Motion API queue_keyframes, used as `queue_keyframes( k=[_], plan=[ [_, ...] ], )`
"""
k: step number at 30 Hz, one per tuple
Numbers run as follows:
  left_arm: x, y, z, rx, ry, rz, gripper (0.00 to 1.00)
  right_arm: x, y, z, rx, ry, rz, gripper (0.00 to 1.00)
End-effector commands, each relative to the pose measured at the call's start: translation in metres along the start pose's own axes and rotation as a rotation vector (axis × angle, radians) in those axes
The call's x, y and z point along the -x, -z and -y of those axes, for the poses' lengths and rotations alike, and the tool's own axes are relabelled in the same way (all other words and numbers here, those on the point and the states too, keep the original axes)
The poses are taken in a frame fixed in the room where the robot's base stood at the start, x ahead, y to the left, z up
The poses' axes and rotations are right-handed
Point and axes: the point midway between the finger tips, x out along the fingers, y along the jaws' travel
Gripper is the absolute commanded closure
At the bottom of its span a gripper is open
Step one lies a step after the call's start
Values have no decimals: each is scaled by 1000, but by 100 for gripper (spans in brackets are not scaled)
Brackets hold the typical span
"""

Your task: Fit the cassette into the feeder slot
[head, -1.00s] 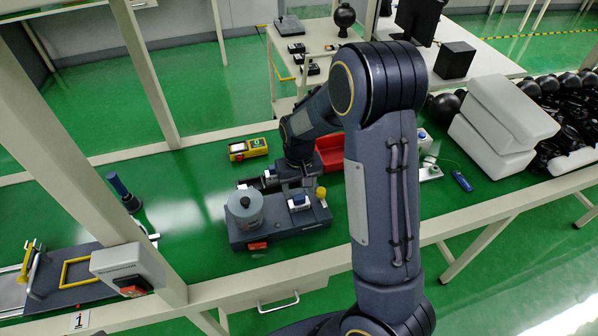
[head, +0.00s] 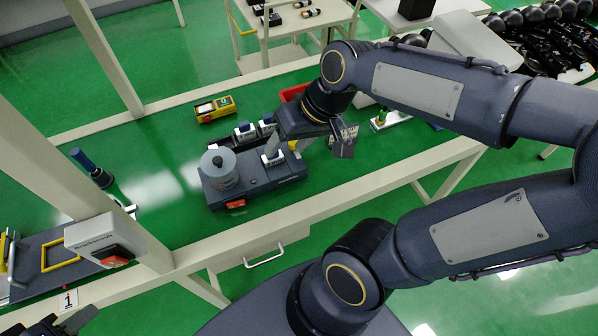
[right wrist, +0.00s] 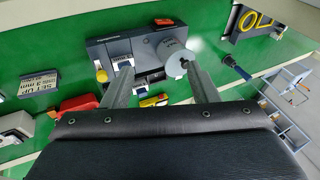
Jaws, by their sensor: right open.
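The grey feeder (head: 255,185) stands on the green bench with a round grey reel (head: 218,166) on its left part. A white and blue cassette (head: 272,158) sits upright on the feeder's right part; I cannot tell how deep it sits. Two similar cassettes (head: 245,131) (head: 267,123) stand just behind the feeder.
A yellow device (head: 214,109) lies behind the feeder, and a red bin (head: 293,92) is partly hidden by my right arm. A blue-handled tool (head: 88,165) stands left. A post with a switch box (head: 92,238) rises at front left. Bench left of the feeder is mostly clear.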

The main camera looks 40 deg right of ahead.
Motion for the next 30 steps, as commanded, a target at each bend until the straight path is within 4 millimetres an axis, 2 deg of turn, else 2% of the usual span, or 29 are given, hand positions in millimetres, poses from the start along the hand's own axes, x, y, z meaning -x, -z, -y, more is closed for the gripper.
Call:
queue_keyframes(
  k=[1, 3, 6, 9, 30],
  plan=[
    [0, 0, 0, 0, 0, 0, 64, 8, -19, 4, 13, 18, -45, 46],
    [0, 0, 0, 0, 0, 0, 64, 11, -40, 9, 35, 33, -90, 46],
    [0, 0, 0, 0, 0, 0, 64, 12, -62, 14, 57, 37, -139, 46],
    [0, 0, 0, 0, 0, 0, 64, 10, -74, 15, 72, 35, -166, 46],
    [0, 0, 0, 0, 0, 0, 64, 9, -78, 16, 77, 34, -175, 46]
  ],
)
